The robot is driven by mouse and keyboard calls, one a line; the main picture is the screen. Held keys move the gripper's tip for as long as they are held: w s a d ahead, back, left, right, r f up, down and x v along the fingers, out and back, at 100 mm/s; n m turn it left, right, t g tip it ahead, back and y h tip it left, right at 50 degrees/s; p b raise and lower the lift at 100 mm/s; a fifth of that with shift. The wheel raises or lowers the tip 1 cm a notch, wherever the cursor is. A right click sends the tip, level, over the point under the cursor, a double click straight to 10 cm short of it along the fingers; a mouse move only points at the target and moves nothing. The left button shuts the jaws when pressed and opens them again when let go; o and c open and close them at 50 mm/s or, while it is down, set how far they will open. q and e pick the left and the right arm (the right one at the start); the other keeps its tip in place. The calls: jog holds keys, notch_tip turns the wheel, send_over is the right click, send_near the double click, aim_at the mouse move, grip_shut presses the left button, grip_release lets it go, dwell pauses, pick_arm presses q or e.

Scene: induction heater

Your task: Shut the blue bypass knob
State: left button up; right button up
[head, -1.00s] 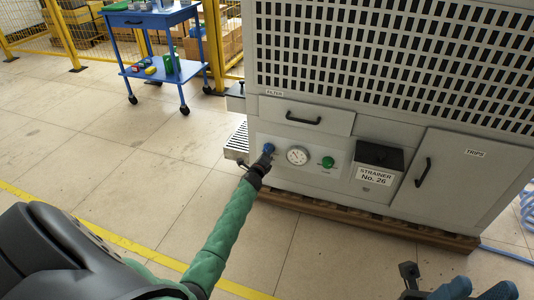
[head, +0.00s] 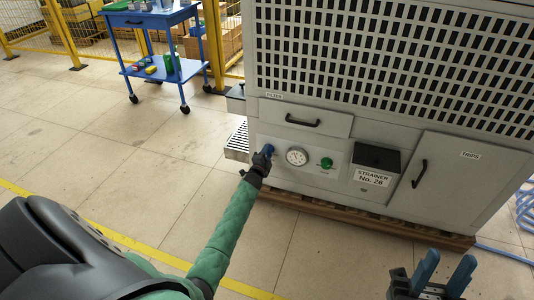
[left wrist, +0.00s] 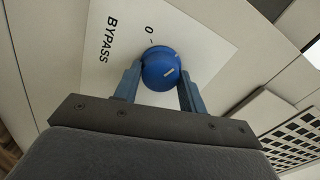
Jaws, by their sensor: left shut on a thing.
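The blue bypass knob (head: 268,150) is on the lower left of the grey machine's front panel, left of a round gauge. In the left wrist view the knob (left wrist: 161,70) is round, with a pale line mark on its face. The panel beside it reads BYPASS, with 0 and a dash mark. My left gripper (left wrist: 160,88) is shut on the knob, one blue finger on each side. In the head view my left gripper (head: 262,158) partly covers the knob. My right gripper (head: 443,270) is at the bottom right, its two blue fingers apart and empty, away from the machine.
Right of the knob are the gauge (head: 297,157) and a green knob (head: 326,163). A dark strainer box (head: 376,157) and a door labelled TRIPS (head: 452,185) are further right. A blue cart (head: 160,72) stands at the back left. The floor at left is clear.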

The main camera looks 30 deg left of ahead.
jog(key=w+a+f+g+h+p, duration=0.1)
jog(key=w+f+g, duration=0.3)
jog(key=f, duration=0.5)
jog(key=w+a+f+m+g+h+p, duration=0.1)
jog(key=w+a+f+g+h, duration=0.15)
jog(key=f, duration=0.55)
jog(key=w+a+f+g+h+p, duration=0.1)
jog(key=w+f+g, duration=0.35)
jog(key=f, duration=0.45)
pick_arm(q)
jog(key=shift+a+n+p, duration=0.15)
jog(key=shift+n+p, duration=1.2)
jog(key=shift+n, duration=5.35)
pick_arm(e)
jog(key=s+f+g, duration=0.4)
jog(key=f, duration=0.6)
jog(key=s+f+g+h, duration=0.1)
jog(key=s+f+g, duration=0.3)
jog(key=f, duration=0.7)
jog(key=s+d+f+g+h, duration=0.1)
jog(key=s+f+g, duration=0.2)
jog(key=f, duration=0.8)
jog(key=shift+s+m+g, duration=0.4)
jog(key=shift+s, duration=0.75)
jog(key=shift+f, duration=0.1)
pick_arm(q)
jog(key=o, duration=1)
